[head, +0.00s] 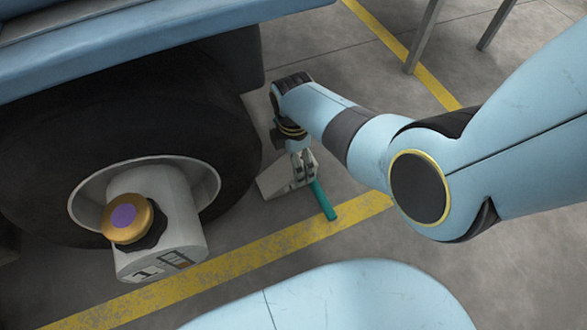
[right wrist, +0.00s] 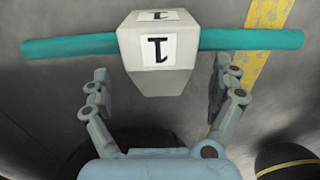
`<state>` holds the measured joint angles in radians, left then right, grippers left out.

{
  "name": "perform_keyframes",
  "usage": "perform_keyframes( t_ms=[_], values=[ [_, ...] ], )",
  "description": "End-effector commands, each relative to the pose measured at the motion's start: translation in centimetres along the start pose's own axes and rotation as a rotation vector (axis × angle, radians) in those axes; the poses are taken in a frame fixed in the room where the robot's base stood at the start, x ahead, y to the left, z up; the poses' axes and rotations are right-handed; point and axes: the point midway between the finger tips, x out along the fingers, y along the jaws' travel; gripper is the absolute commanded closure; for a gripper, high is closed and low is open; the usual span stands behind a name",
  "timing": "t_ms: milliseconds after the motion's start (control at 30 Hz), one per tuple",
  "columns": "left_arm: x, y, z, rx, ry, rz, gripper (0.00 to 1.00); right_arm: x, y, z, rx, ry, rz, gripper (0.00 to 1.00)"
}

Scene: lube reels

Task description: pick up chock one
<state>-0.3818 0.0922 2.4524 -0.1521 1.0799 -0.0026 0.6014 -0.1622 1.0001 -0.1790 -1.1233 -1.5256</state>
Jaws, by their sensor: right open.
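Chock one is a pale grey wedge (head: 276,181) on the floor beside the big black tyre, with a teal bar handle (head: 325,201). In the right wrist view the chock (right wrist: 157,78) shows a white label with a black 1, and the teal bar (right wrist: 75,45) sticks out on both sides. My right gripper (head: 301,165) is right over the chock and hides part of it. Its open fingers (right wrist: 162,74) stand on either side of the chock's body, with a visible gap to each side. My left gripper is not in view.
The black tyre (head: 215,105) stands close left of the chock under a blue vehicle body (head: 150,45). A grey cylinder (head: 180,225) with an orange cap juts from the wheel. A yellow floor line (head: 270,245) runs in front. Grey metal legs (head: 425,35) stand at the back right.

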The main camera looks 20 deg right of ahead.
Motion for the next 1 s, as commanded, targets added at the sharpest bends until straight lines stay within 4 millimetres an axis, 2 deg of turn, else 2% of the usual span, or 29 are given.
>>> perform_keyframes(
  t_ms=[67,733,1000],
  values=[
    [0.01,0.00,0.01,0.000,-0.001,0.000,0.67,-0.03,0.02,-0.01,0.000,0.000,0.000,0.06],
    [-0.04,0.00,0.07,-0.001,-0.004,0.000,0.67,0.00,-0.02,0.00,0.000,0.000,0.000,0.93],
    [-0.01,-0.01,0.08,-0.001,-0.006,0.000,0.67,-0.08,0.08,-0.01,0.000,0.000,0.002,0.93]
  ],
)
